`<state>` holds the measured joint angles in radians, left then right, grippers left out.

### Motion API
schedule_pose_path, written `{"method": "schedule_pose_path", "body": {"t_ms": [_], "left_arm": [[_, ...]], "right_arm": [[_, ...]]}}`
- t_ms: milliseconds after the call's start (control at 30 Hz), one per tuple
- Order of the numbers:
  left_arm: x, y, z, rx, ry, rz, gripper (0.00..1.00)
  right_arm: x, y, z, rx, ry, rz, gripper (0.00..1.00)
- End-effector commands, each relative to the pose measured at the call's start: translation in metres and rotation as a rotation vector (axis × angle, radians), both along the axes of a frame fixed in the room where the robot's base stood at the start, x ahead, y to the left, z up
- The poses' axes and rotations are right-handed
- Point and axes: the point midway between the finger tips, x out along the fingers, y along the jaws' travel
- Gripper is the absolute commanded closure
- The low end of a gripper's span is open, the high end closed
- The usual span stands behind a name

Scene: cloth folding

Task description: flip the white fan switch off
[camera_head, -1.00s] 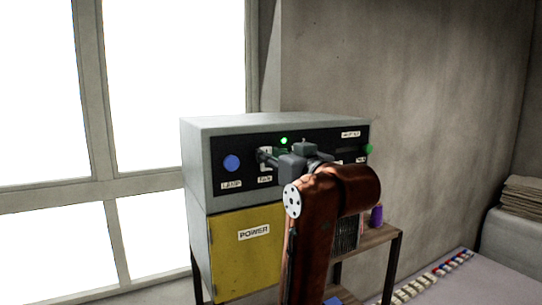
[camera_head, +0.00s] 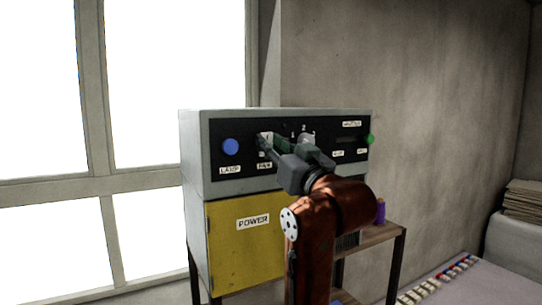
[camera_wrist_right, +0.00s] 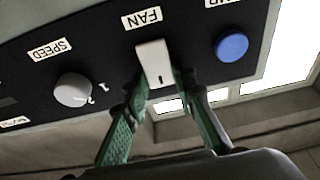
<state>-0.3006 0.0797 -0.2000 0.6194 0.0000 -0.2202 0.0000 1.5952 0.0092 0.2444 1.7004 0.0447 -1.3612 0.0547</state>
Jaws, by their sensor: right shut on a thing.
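The white fan switch (camera_wrist_right: 155,63) is a rocker on the black panel, by the FAN label. In the head view it shows in part (camera_head: 266,138) above the FAN label, with my gripper just in front of it. My right gripper (camera_wrist_right: 163,80) has its two green-sided fingers on either side of the switch's near end and is shut on it. The same gripper comes in from the lower right in the head view (camera_head: 266,149). Part of the switch's sides is hidden by the fingers. My left gripper is not in view.
A blue lamp button (camera_head: 231,146) is left of the switch. A white speed knob (camera_wrist_right: 73,90) is on its other side, and a green button (camera_head: 370,139) is at the panel's right end. A yellow POWER door (camera_head: 246,250) is below. A purple cup-like object (camera_head: 380,211) stands on the shelf.

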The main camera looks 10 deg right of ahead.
Motion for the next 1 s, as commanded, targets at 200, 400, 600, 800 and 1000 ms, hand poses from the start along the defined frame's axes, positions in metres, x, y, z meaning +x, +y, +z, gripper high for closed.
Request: {"method": "schedule_pose_path", "body": {"t_ms": [200, 400, 600, 800, 1000], "left_arm": [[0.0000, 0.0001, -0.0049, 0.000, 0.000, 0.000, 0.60], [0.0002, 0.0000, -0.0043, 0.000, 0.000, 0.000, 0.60], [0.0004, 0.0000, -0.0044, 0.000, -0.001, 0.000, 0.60], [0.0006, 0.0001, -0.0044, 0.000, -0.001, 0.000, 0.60], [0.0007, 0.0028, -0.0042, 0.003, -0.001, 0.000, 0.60]], "right_arm": [[-0.0001, 0.0003, -0.0009, 0.008, -0.022, 0.001, 1.00], [-0.0001, 0.0003, -0.0005, 0.007, -0.021, 0.001, 1.00], [-0.0002, 0.0003, -0.0005, 0.007, -0.021, 0.001, 0.63], [-0.0001, 0.0003, -0.0006, 0.007, -0.021, 0.001, 0.58], [-0.0032, -0.0009, -0.0011, 0.008, -0.022, 0.000, 0.58]]}}
